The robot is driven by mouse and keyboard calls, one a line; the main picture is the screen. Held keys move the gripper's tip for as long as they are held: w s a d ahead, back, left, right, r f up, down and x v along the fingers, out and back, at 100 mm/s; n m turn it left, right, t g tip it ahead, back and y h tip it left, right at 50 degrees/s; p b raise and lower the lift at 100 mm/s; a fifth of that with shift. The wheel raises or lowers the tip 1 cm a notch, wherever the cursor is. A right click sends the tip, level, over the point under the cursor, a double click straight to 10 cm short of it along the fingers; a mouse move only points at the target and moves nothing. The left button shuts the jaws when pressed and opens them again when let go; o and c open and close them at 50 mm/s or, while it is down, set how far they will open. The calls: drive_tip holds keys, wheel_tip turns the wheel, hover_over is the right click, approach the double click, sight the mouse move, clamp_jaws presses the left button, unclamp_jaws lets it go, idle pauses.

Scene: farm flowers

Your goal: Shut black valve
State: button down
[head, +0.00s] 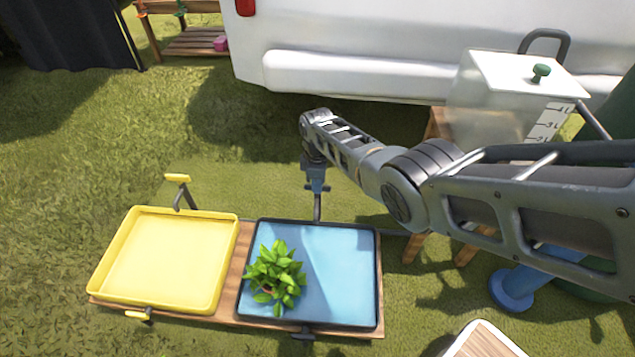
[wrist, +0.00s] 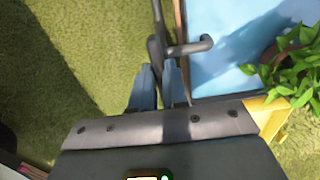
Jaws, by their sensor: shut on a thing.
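The black valve (head: 318,207) stands at the back edge of the blue tray (head: 345,262), as a dark upright stem below my gripper. My gripper (head: 317,188) points down over it, and its fingers hide the valve's top in the head view. In the wrist view, the blue fingers of my gripper (wrist: 160,78) are closed around a dark bar of the valve. A dark bent arm of the valve (wrist: 190,47) reaches right toward the blue tray (wrist: 208,75). The handle's exact angle is hard to tell.
A leafy potted plant (head: 275,275) sits in the blue tray. A yellow tray (head: 165,258) with a yellow-handled valve (head: 178,180) is to its left on the wooden stand (head: 238,290). A clear water tank (head: 500,105) stands at right. Grass is open at left.

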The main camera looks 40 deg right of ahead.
drive_tip(key=c, duration=1.1)
unclamp_jaws()
drive_tip(key=shift+c, duration=0.2)
wheel_tip(320, 180, up, 8)
drive_tip(key=p, duration=0.5)
drive_tip(key=shift+f, duration=0.1)
